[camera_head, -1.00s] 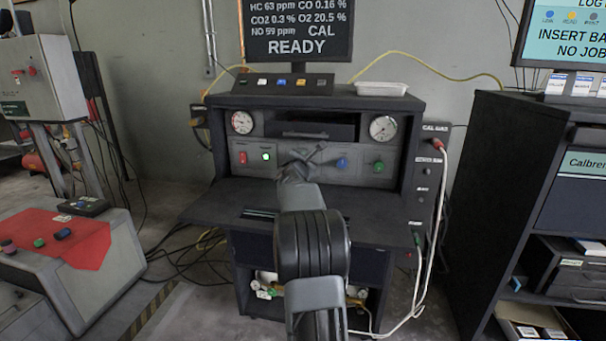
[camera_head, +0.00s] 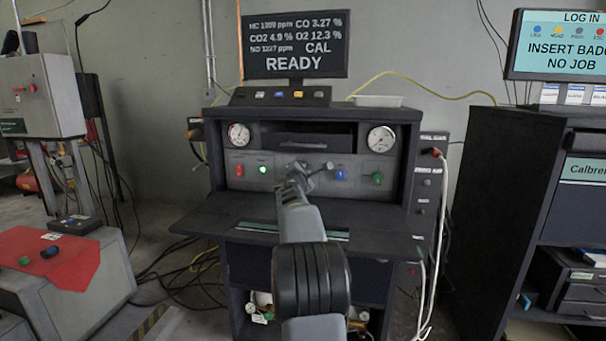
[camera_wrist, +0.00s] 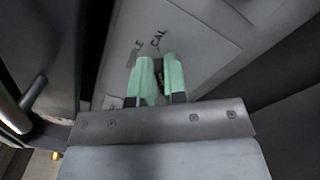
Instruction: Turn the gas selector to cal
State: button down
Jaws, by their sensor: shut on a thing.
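The gas selector (camera_wrist: 160,70) shows in the wrist view as a small dark piece between my two green fingertips, with most of it hidden. The word CAL is printed on the grey panel just beyond the fingertips. My gripper (camera_wrist: 160,78) is shut on the selector. In the head view my gripper (camera_head: 306,172) is at the middle of the bench's grey control panel (camera_head: 262,183), and my arm covers part of it. The monitor (camera_head: 294,46) above reads CAL and READY.
On the panel are a red switch (camera_head: 239,171), a lit green button (camera_head: 262,169), a blue knob (camera_head: 341,174) and a green knob (camera_head: 378,178). Two gauges sit above. A dark shelf (camera_head: 270,217) juts out below my arm. A dark cabinet (camera_head: 500,200) stands at right.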

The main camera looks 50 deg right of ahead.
jog(key=c, duration=1.2)
grip_release()
jog(key=shift+o, duration=0.2)
jog(key=b+v, duration=0.1)
jog(key=v, duration=1.3)
jog(key=shift+w+b, duration=0.1)
jog(key=shift+b, duration=0.25)
jog(key=shift+r, duration=0.1)
jog(key=s+a+r+m+g+y+p, duration=0.2)
jog(key=s+a+m+y+p, duration=0.2)
jog(key=a+p, duration=0.7)
jog(key=s+a+r+m+g+y+p, duration=0.2)
jog(key=s+a+m+y+p, duration=0.3)
jog(key=a+p, duration=0.6)
jog(key=s+a+r+m+g+y+p, duration=0.2)
jog(key=s+a+r+m+y+p, duration=0.2)
jog(key=a+p, duration=0.7)
jog(key=s+a+m+y, duration=0.1)
jog(key=s+a+y, duration=0.1)
jog(key=shift+s+r+p, duration=0.25)
jog(key=shift+s+p, duration=0.05)
jog(key=shift+s, duration=0.1)
